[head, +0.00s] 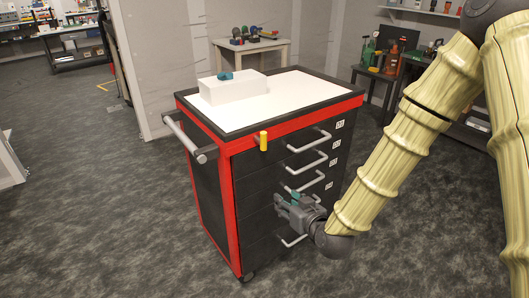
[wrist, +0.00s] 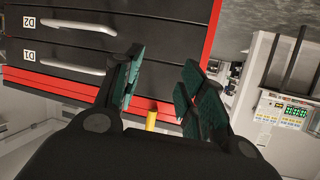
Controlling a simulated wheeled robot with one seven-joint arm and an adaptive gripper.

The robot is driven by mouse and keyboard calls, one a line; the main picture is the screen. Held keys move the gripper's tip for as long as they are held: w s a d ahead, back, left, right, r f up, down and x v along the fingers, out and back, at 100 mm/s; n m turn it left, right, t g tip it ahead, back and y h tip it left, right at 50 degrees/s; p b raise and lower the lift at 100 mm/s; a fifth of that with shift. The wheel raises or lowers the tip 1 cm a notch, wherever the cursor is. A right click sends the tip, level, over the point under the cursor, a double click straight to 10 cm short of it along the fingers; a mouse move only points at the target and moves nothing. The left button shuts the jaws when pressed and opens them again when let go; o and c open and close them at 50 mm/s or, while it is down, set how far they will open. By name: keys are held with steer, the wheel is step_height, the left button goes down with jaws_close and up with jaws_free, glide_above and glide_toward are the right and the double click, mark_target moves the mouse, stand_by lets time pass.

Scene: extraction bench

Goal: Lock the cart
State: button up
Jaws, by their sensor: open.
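The cart (head: 232,147) is dark grey with red trim and a front of several drawers, all looking closed. A yellow lever (head: 263,141), which looks like the lock, stands upright at the upper left of its front. My gripper (head: 283,203) is in front of the lower drawers, below the lever and apart from it. In the wrist view the cart is upside down, and my gripper (wrist: 162,72) has its fingers spread with nothing between the tips. The yellow lever (wrist: 151,119) shows lower, beyond the gap between the fingers and partly hidden by the gripper body.
Drawer handles (head: 308,143) stick out close to my gripper. A push bar (head: 184,138) is on the cart's left side. A white box (head: 233,88) with a teal item stands on top. Floor (head: 100,200) to the left is clear; small tables (head: 250,46) stand behind.

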mark_target(266, 141)
steer(key=w+a+r+n+t+y+b, duration=0.1)
steer(key=w+a+r+t+y+b, duration=0.2)
steer(key=r, duration=1)
steer(key=shift+t+h, duration=0.3)
steer(key=shift+h, duration=0.2)
steer(key=x, duration=0.8)
steer(key=p+x, duration=0.1)
steer(key=x, duration=0.2)
steer(key=shift+w+d+f, duration=0.15)
steer(key=shift+w+f, duration=0.1)
steer(key=shift+w, duration=0.25)
jaws_close()
